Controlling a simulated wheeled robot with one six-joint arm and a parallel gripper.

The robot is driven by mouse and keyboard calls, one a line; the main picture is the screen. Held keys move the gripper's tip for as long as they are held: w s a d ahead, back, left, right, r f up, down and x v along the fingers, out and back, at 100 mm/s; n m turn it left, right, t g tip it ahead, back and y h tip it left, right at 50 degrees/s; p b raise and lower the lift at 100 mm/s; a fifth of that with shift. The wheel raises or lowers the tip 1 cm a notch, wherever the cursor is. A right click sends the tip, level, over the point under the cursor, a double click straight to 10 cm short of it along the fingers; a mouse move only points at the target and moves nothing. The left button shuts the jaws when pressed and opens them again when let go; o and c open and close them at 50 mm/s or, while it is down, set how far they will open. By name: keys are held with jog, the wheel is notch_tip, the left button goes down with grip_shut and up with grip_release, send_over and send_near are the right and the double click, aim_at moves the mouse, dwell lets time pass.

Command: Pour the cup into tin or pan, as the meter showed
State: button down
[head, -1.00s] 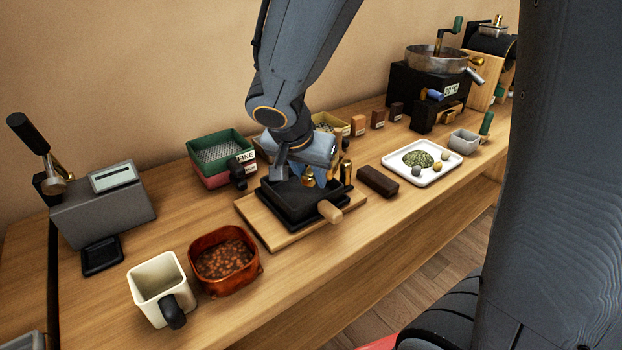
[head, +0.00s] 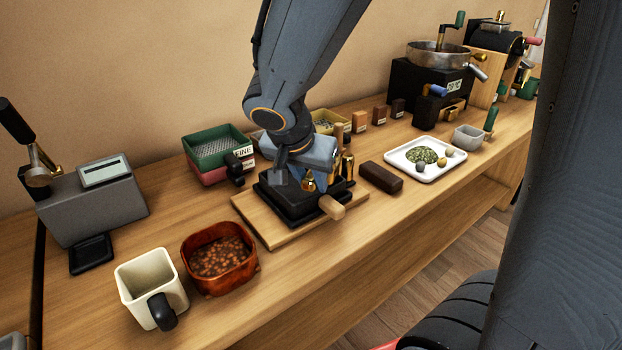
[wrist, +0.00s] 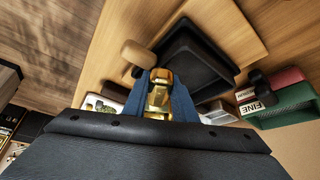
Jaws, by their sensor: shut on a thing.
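My gripper (wrist: 160,108) is shut on a small brass cup (wrist: 157,92), held between its blue fingers. The cup also shows in the head view (head: 308,182), over or just beside the black square pan. The pan (head: 272,204) has a pale wooden handle (head: 331,207) and sits on a wooden board (head: 262,226). In the wrist view the pan (wrist: 183,62) lies beyond the fingertips. My arm hides part of the pan and what lies behind it. The cup's contents cannot be seen. I cannot tell which container is the tin.
A cream mug (head: 137,296), a brown bin of beans (head: 217,287) and a grey meter-like box (head: 97,212) stand at left. A green bin labelled FINE (head: 214,137) is behind. A dark bar (head: 381,178) and white tray (head: 425,175) lie right.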

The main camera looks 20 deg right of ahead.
jog(key=shift+g+h+p, duration=0.3)
jog(key=shift+p, duration=0.1)
jog(key=g+h+p, duration=0.1)
jog(key=n+g+h, duration=0.1)
jog(key=shift+s+d+r+h+p, duration=0.1)
jog(key=shift+s+r+h+p, duration=0.05)
jog(key=shift+r+h+p, duration=0.2)
jog(key=n+g+h+p, duration=0.1)
jog(key=g+h, duration=0.1)
jog(key=shift+h, duration=0.35)
jog(key=shift+d+r+g, duration=0.1)
jog(key=shift+r+g, duration=0.05)
jog(key=shift+g, duration=0.15)
jog(key=shift+h, duration=0.3)
jog(key=shift+n+g+h, duration=0.4)
jog(key=shift+n+h, duration=0.1)
jog(key=shift+f+g+h, duration=0.2)
jog(key=shift+g+h, duration=0.1)
jog(key=shift+h, duration=0.4)
jog(key=shift+a+n, duration=0.2)
jog(key=shift+n, duration=0.1)
